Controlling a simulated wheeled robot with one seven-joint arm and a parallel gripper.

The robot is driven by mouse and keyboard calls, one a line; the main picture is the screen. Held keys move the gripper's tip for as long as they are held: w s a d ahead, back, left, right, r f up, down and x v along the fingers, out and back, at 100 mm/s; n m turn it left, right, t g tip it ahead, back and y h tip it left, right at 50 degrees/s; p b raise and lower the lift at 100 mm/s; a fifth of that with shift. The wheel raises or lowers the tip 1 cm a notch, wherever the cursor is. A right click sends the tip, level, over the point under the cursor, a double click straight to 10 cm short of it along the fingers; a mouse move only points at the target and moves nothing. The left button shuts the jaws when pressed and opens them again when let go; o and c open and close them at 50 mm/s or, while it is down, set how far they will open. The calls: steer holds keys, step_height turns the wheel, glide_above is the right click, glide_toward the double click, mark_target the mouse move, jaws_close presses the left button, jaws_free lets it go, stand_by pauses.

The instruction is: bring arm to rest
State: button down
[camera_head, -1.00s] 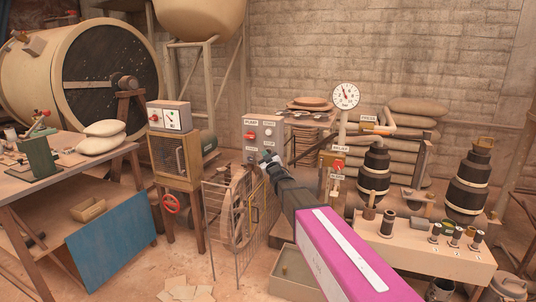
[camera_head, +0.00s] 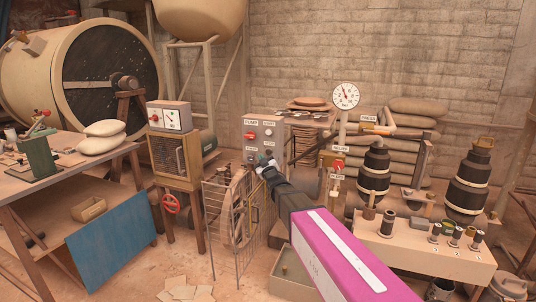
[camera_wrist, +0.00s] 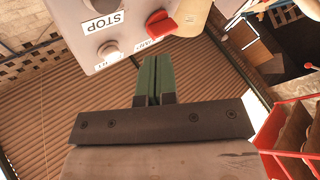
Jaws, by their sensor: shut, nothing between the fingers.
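My arm (camera_head: 338,252), with a magenta section and a dark forearm, reaches up from the lower right in the head view. My gripper (camera_head: 265,160) is at its end, just below and in front of the grey control box (camera_head: 270,127). In the wrist view my gripper (camera_wrist: 154,62) shows its green fingers closed together with nothing between them. The box's face (camera_wrist: 85,18) fills the top there, with a STOP label and a red knob (camera_wrist: 162,25) just past the fingertips. I cannot tell whether the fingertips touch the knob.
A wire gate (camera_head: 222,235) and a spoked wheel stand left of and below my gripper. A gauge (camera_head: 346,96) and a bench (camera_head: 430,262) with dark vessels are to the right. A wooden table (camera_head: 75,165) stands at the left. Floor between is partly open.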

steer(key=s+d+f+m+g+h, duration=0.3)
steer(key=s+d+f+g+h, duration=0.15)
steer(key=d+f, duration=0.4)
steer(key=s+d+f+m+g+h, duration=0.3)
steer(key=s+d+f+m+g, duration=0.15)
steer(key=d+f, duration=0.4)
steer(key=s+d+f+m+g, duration=0.1)
steer(key=s+d+f+g, duration=0.1)
steer(key=s, duration=0.5)
steer(key=s+d+f+g, duration=0.2)
steer(key=s+f+g, duration=0.3)
steer(key=s, duration=0.3)
steer(key=s+d+f+m+g, duration=0.1)
steer(key=s+d+f+g, duration=0.1)
steer(key=s, duration=0.5)
steer(key=shift+s+d+f+m+g+h, duration=0.35)
steer(key=shift+s+d+f+g+h, duration=0.1)
steer(key=shift+f+g, duration=0.45)
